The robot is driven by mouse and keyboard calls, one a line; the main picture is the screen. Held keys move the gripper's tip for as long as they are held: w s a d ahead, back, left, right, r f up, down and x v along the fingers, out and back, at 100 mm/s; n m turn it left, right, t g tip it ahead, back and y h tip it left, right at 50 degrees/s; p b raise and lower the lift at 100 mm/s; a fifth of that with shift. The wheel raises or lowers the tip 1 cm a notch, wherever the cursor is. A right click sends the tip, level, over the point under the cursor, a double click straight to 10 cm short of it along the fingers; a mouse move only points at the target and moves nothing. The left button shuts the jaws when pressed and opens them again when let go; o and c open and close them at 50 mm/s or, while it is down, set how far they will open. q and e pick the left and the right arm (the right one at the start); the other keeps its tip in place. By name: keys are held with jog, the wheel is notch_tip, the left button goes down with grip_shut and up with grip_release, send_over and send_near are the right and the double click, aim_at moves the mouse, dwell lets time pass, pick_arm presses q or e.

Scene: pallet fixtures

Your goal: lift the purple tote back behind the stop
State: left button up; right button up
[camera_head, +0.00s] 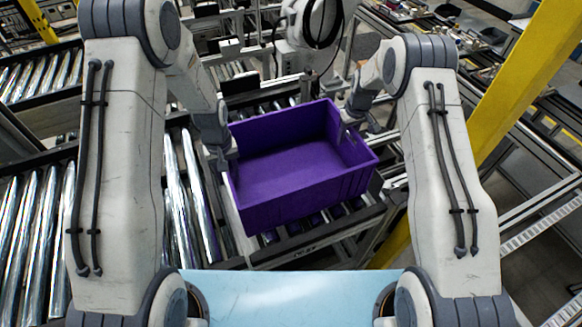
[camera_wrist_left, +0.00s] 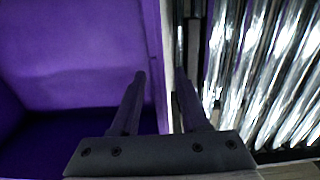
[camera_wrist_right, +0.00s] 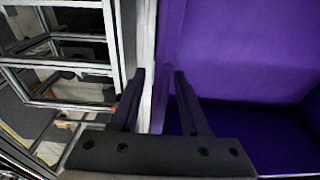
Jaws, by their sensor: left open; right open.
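The purple tote (camera_head: 300,205) is open and empty, standing at the near end of a roller conveyor in the head view. Its near wall is close to the conveyor's dark end bar (camera_head: 310,238); I cannot tell which part is the stop. My left gripper (camera_head: 224,160) is at the tote's left wall, its open fingers (camera_wrist_left: 160,75) on either side of that wall (camera_wrist_left: 153,40). My right gripper (camera_head: 347,118) is at the right wall, its open fingers (camera_wrist_right: 160,75) on either side of that wall (camera_wrist_right: 172,30). Neither gripper is closed on the tote.
A light blue surface (camera_head: 290,295) lies in front of me. More shiny rollers (camera_head: 35,220) run along the left. A yellow post (camera_head: 520,80) and metal frames (camera_head: 530,200) stand on the right. Machinery (camera_head: 310,30) is behind the tote.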

pick_arm(q)
grip_shut()
pick_arm(e)
grip_shut()
pick_arm(q)
jog(key=shift+r, duration=0.1)
pick_arm(e)
jog(key=shift+r, duration=0.1)
dwell(0.8)
